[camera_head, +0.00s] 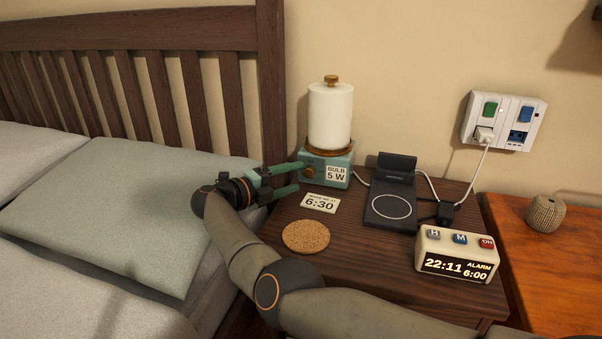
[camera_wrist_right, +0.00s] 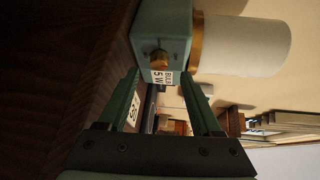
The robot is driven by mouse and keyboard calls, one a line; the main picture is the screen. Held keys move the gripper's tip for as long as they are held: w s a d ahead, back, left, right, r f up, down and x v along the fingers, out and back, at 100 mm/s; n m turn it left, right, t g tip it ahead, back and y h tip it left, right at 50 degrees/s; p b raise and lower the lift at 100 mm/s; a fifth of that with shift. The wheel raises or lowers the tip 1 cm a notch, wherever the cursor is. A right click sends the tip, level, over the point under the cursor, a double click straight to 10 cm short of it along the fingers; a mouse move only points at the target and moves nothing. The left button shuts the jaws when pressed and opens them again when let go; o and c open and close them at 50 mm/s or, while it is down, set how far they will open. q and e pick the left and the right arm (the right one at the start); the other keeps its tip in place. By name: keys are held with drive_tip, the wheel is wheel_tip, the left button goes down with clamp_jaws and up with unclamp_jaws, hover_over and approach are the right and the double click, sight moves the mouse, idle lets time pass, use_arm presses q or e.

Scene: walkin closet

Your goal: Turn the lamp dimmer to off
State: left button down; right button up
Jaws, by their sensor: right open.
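The lamp has a white cylindrical shade (camera_head: 330,115) and a teal box base (camera_head: 338,162) labelled "BULB 5 W". It stands at the back left of the nightstand. Its brass dimmer knob (camera_head: 309,172) is on the base's front face. In the right wrist view the knob (camera_wrist_right: 157,59) shows just ahead of the fingertips, with the lamp base (camera_wrist_right: 150,25) behind it. My right gripper (camera_head: 299,178) is open, with its two green fingers pointing at the knob, one on each side. Whether they touch it, I cannot tell. My left gripper is not in view.
A "6:30" card (camera_head: 320,203), cork coaster (camera_head: 306,236), black charging stand (camera_head: 391,200) and alarm clock (camera_head: 457,255) occupy the nightstand (camera_head: 350,255). The bed (camera_head: 120,205) is at left. A wall outlet (camera_head: 504,121) with a plugged-in cable is behind.

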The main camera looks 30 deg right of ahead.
drive_tip(key=v, duration=0.8)
drive_tip(key=shift+a, duration=0.3)
drive_tip(key=shift+s, duration=0.1)
